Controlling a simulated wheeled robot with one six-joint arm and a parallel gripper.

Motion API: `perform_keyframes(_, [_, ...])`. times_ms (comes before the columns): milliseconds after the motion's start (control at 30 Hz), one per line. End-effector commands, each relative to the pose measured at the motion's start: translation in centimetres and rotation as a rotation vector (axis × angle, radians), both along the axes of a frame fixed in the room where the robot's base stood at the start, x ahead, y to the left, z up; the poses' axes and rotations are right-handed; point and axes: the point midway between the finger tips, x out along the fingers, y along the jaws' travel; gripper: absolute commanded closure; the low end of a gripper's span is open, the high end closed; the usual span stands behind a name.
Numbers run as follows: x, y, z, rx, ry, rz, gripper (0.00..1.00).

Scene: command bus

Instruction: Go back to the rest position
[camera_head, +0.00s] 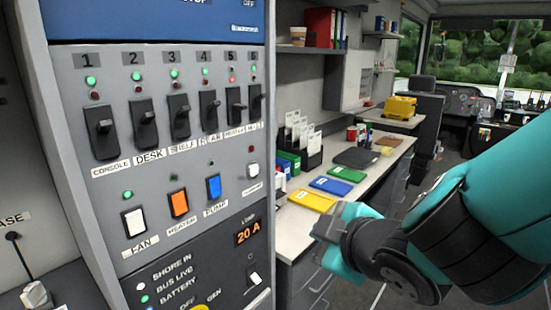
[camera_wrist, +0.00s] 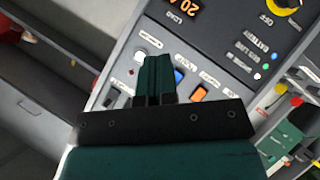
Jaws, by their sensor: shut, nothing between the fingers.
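My gripper (camera_head: 328,228) is at the right of the switch panel (camera_head: 190,62) in the head view, in front of the counter. Its teal fingers (camera_wrist: 158,76) are pressed together and empty in the wrist view. There they overlap the lower part of the panel, which appears turned round. Contact with the panel cannot be told from the wrist view; in the head view the gripper looks apart from it. My teal and black arm reaches in from the right edge of the head view.
The panel carries numbered black breakers (camera_head: 180,117), white, orange (camera_head: 179,203) and blue rockers, and a 20 A display (camera_head: 248,234). Coloured folders (camera_head: 330,186) lie on the counter (camera_head: 294,232). A yellow case (camera_head: 400,107) stands farther back. The driver's area is at the far right.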

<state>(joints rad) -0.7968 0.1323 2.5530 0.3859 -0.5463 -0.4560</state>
Motion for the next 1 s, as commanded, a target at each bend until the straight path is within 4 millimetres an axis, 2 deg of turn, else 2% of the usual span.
perform_keyframes(33, [-0.5, -1.9, -0.3, 0.062, 0.138, -0.092, 1.00])
perform_keyframes(133, [-3.1, -4.0, -1.2, 0.166, 0.431, -0.224, 1.00])
perform_keyframes(300, [-9.5, -5.9, -0.4, 0.258, 0.850, -0.345, 1.00])
perform_keyframes(400, [-12.8, -6.7, 0.6, 0.258, 1.013, -0.371, 1.00])
perform_keyframes(500, [-15.1, -7.2, 1.4, 0.240, 1.112, -0.384, 1.00])
perform_keyframes(667, [-16.6, -7.6, 1.9, 0.218, 1.172, -0.388, 1.00])
perform_keyframes(1000, [-16.7, -7.6, 1.9, 0.215, 1.173, -0.387, 1.00])
